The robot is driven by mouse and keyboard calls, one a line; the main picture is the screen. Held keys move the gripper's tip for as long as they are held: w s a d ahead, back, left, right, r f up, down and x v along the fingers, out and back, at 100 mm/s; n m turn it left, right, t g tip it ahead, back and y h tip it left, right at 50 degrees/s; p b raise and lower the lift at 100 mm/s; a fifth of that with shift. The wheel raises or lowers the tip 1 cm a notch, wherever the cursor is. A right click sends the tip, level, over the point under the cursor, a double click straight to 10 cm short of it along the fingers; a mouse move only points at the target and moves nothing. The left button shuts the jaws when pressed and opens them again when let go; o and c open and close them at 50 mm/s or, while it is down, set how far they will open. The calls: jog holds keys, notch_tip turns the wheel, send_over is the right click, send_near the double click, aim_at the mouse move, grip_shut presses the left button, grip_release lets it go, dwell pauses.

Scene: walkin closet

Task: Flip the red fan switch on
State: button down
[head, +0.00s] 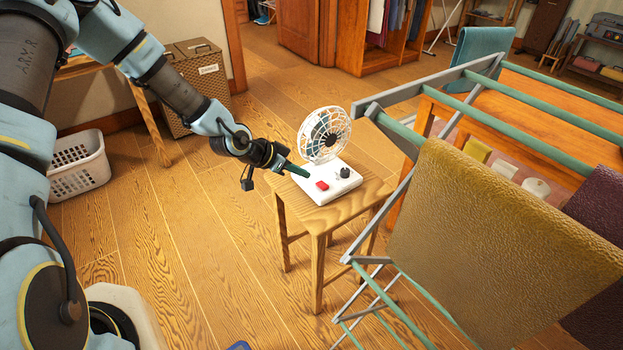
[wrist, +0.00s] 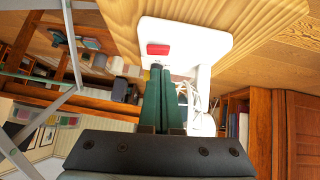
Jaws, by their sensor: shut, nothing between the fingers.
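A small white fan (head: 325,134) stands on a wooden stool (head: 345,211). Its white base (head: 338,192) carries a red switch (head: 322,185) and a black knob (head: 344,172). My gripper (head: 303,171) is shut and empty, its green fingers together over the base, close to the red switch. In the wrist view, the fingertips (wrist: 155,68) lie just below the red switch (wrist: 158,49) on the white base (wrist: 205,35). I cannot tell whether they touch the base.
A drying rack (head: 432,80) with a mustard cloth (head: 500,230) stands close to the right of the stool. A white laundry basket (head: 78,166) and a brown hamper (head: 198,75) are at the left. The floor (head: 190,240) left of the stool is clear.

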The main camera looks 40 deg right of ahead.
jog(key=shift+v, duration=2.15)
jog(key=shift+s+d+r+g+b, duration=0.15)
jog(key=shift+r+b, duration=0.2)
jog(key=shift+r, duration=0.25)
jog(key=shift+d+r+g+b, duration=0.15)
jog(key=shift+r+b, duration=0.2)
jog(key=shift+r, duration=0.3)
jog(key=shift+s+d+r+b, duration=0.15)
jog(key=shift+r+b, duration=0.2)
jog(key=shift+r, duration=0.25)
jog(key=p, duration=0.1)
send_over(322, 186)
jog(key=a, duration=0.2)
jog(key=f, duration=0.6)
jog(key=shift+w+d+f, duration=0.15)
jog(key=shift+w, duration=0.1)
jog(key=f, duration=0.3)
jog(key=shift+s+d+f+p, duration=0.2)
jog(key=shift+d+p, duration=0.1)
jog(key=shift+p, duration=0.1)
jog(key=shift+f, duration=0.65)
jog(key=shift+s+f, duration=0.1)
jog(key=shift+s, duration=0.05)
